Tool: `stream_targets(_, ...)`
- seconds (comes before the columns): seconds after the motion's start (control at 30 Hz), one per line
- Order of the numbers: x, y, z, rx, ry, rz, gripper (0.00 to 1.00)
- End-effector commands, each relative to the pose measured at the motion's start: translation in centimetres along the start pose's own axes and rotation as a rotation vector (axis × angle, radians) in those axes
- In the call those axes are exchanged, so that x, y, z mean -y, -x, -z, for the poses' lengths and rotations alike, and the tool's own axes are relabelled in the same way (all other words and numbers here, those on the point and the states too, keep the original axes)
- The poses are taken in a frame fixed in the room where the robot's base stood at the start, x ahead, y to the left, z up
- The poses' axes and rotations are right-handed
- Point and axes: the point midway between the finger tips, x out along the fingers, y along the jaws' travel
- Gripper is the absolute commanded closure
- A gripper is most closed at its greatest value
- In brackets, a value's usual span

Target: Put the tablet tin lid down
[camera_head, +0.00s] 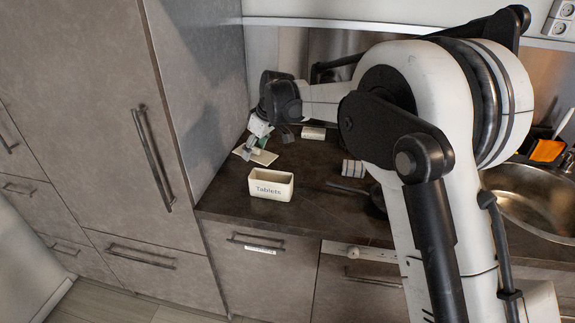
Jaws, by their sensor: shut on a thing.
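The tablet tin (271,186) is a cream box marked "Tablets". It stands upright and open-topped on the dark counter. The tin lid (264,157) is a flat, cream, rectangular plate at the counter's back left, behind the tin and near the tall cabinet. My gripper (250,148) is shut on the lid and stands at its left part. The fingertips are small and partly hidden. The lid lies level at or very near the counter top; I cannot tell whether it touches.
A small white block (313,133) and a grey ribbed object (353,168) are on the counter to the right. The tall cabinet (201,100) walls off the left side. A metal sink (540,203) is at far right. Counter right of the tin is partly clear.

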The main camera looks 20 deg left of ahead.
Motion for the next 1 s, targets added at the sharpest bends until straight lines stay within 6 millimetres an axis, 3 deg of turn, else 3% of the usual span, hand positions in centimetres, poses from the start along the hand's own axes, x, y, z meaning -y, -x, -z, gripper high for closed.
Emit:
stream_targets(0.17,-1.7,-1.2,-0.3,0.0,-0.014,-0.006,0.73)
stream_targets(0.63,-10.3,-5.6,-3.2,0.0,-0.012,-0.005,0.73)
stream_targets(0.8,-11.8,-6.4,-3.8,0.0,-0.013,-0.005,0.73)
stream_targets(1.0,-12.0,-7.3,-4.1,0.0,-0.012,-0.005,0.73)
